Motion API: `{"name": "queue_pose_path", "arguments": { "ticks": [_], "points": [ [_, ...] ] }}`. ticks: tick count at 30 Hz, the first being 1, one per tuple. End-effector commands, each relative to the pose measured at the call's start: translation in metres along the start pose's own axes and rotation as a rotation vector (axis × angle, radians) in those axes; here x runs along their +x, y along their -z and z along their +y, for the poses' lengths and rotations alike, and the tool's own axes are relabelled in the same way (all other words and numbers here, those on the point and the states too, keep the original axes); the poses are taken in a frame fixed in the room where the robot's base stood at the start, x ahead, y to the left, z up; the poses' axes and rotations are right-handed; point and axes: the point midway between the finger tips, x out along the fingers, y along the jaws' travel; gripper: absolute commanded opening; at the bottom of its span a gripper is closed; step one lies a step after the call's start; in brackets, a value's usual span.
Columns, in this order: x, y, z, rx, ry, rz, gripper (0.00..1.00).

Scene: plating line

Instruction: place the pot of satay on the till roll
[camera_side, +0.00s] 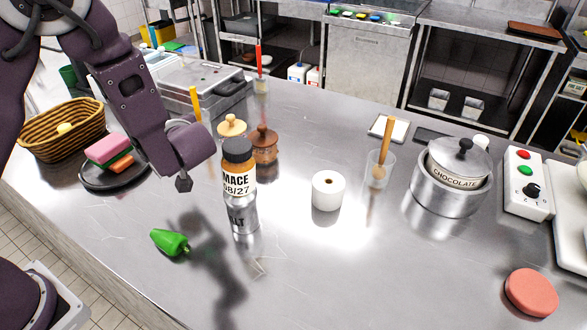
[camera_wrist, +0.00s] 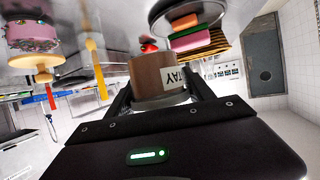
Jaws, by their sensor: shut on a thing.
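The pot of satay (camera_wrist: 143,72) is brown, with part of its label reading "TAY". In the wrist view, which is upside down, it sits between the two fingers of my gripper (camera_wrist: 160,90), which is shut on it. In the side view I cannot make out the held pot; my arm seems to hide it. The till roll (camera_side: 328,191) is a white upright cylinder with a hole on top. It stands on the steel counter, right of my arm, apart from my gripper and with nothing on it.
A mace jar (camera_side: 239,182) and a brown lidded pot (camera_side: 264,147) stand between my arm and the till roll. A cup with a wooden tool (camera_side: 380,170) and a chocolate pot (camera_side: 455,180) are to the right. A green pepper (camera_side: 169,242) lies in front. The front counter is mostly clear.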

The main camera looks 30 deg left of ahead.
Motion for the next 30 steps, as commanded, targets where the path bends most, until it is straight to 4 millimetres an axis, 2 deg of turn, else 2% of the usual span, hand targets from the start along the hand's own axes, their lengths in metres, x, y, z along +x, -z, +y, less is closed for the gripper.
{"name": "queue_pose_path", "arguments": {
  "ticks": [6, 13, 17, 23, 26, 30],
  "points": [
    [-0.022, 0.054, 0.001, -0.010, -0.004, -0.002, 0.17],
    [-0.040, 0.096, 0.000, -0.007, -0.003, -0.002, 0.17],
    [-0.046, 0.090, 0.026, 0.031, -0.078, -0.001, 0.17],
    [-0.066, 0.084, 0.073, 0.093, -0.229, 0.000, 0.17],
    [-0.083, 0.079, 0.105, 0.135, -0.336, 0.001, 0.17],
    [-0.123, 0.065, 0.159, 0.219, -0.539, 0.000, 0.17]
  ]
}}
